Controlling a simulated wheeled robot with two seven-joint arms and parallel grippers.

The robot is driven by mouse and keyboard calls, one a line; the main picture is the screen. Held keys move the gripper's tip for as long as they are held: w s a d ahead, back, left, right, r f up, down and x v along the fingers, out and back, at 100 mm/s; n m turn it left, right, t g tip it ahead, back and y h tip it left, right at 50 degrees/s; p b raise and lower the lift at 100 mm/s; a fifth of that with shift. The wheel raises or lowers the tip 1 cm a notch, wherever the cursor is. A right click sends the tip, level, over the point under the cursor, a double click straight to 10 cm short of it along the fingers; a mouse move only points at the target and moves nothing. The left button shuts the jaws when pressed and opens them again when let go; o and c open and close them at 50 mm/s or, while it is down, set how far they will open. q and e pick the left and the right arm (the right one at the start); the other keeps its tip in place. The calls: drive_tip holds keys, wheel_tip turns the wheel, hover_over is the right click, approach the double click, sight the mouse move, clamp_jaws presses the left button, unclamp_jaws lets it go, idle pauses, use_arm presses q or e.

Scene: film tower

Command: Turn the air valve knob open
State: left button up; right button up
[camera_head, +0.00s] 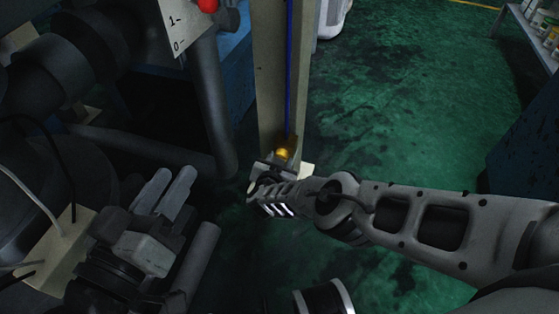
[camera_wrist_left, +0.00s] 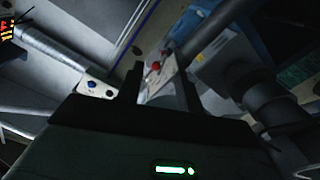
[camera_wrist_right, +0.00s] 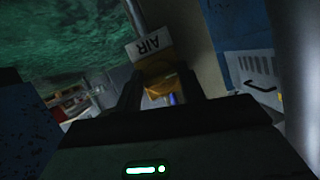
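The air valve knob is a yellow-orange piece (camera_head: 282,153) low on a beige post with a blue line. In the right wrist view the knob (camera_wrist_right: 160,75) sits under a white "AIR" label (camera_wrist_right: 149,46), straight ahead between my fingers. My right gripper (camera_head: 262,187) is close to the knob, just below it in the head view. Its fingers (camera_wrist_right: 160,92) stand apart on either side of the knob; whether they touch it is hard to tell. My left gripper (camera_head: 166,190) is left of the post, fingers apart and empty, also in the left wrist view (camera_wrist_left: 160,90).
The beige post (camera_head: 270,70) stands upright at the centre. A panel with a red knob (camera_head: 207,5) and dark pipes fill the left. Green floor (camera_head: 400,90) is open right of the post. A shelf with small items (camera_head: 545,30) stands at the far right.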

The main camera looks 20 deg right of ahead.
drive_tip(key=c, duration=0.4)
drive_tip(key=shift+d+f+m, duration=0.1)
drive_tip(key=shift+m, duration=0.4)
drive_tip(key=shift+w+m+t+y+b, duration=0.1)
drive_tip(key=shift+m+t+y+b, duration=0.25)
drive_tip(key=shift+b, duration=0.35)
use_arm(q)
drive_tip(key=r, duration=0.1)
drive_tip(key=w+r+m+t, duration=0.1)
drive_tip(key=r+m+t, duration=0.1)
drive_tip(key=shift+w+a+h, duration=0.2)
drive_tip(key=shift+a+h, duration=0.05)
drive_tip(key=shift+h, duration=0.05)
use_arm(e)
drive_tip(key=o, duration=1)
drive_tip(key=shift+c, duration=0.2)
